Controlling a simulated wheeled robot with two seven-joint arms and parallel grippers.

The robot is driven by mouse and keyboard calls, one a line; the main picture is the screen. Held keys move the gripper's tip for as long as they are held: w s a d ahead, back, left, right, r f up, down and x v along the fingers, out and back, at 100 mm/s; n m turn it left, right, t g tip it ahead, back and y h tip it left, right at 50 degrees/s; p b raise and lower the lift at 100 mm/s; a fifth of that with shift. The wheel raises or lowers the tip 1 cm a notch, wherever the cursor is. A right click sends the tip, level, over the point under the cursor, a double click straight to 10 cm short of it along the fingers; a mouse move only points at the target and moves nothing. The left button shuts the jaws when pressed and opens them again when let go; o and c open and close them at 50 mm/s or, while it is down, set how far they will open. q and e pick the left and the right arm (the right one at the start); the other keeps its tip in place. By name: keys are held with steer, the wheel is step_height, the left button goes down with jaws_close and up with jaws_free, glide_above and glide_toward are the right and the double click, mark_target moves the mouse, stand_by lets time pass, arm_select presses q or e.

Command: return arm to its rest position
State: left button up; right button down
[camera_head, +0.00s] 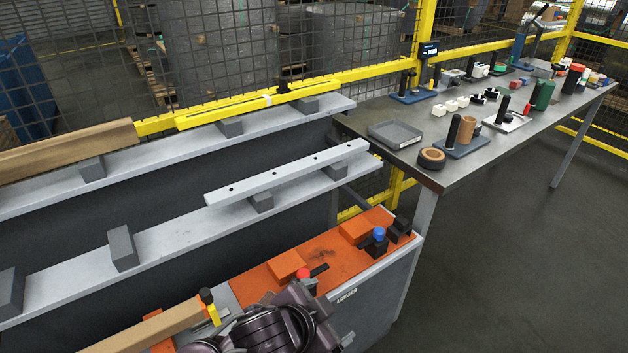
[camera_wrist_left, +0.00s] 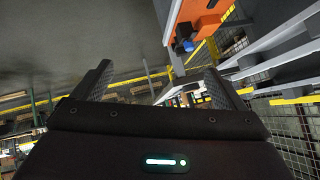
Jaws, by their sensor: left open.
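In the left wrist view my left gripper (camera_wrist_left: 160,82) is open, its two dark fingers spread apart with nothing between them. Beyond the fingers are floor, yellow fence rails and part of an orange plate with a blue knob (camera_wrist_left: 189,46). In the head view dark links of my arm cover the bottom middle, in front of the orange-topped station; I cannot make out the gripper's fingers there. A grey steel strip (camera_head: 288,172) with several dark holes lies on blocks along the lower grey rail, apart from my arm. My right gripper is not in view.
The orange plate (camera_head: 333,251) carries orange blocks, a red knob (camera_head: 303,273) and a blue knob (camera_head: 379,234). A wooden beam (camera_head: 150,328) ends close to my arm at lower left. A long table (camera_head: 440,170) with many small items stands right. Open floor (camera_head: 520,250) lies right of the station.

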arm_select(q)
steer(key=s+a+f+n+g+y, duration=0.1)
steer(key=s+a+f+n+y, duration=0.15)
steer(key=a, duration=0.45)
steer(key=s+a+f+n+g+y, duration=0.1)
steer(key=s+a+f+n+g, duration=0.2)
steer(key=a, duration=0.5)
steer(key=s+a+f+n+y, duration=0.2)
steer(key=s+a+n, duration=0.25)
steer(key=a, duration=0.25)
step_height(320, 180, down, 28)
steer(key=s+g, duration=0.1)
steer(key=g, duration=0.1)
steer(key=s+a+f, duration=0.3)
steer(key=s+f, duration=1.6)
steer(key=s, duration=0.1)
steer(key=shift+s+f+g, duration=0.15)
steer(key=shift+f+g, duration=0.2)
steer(key=shift+g, duration=0.05)
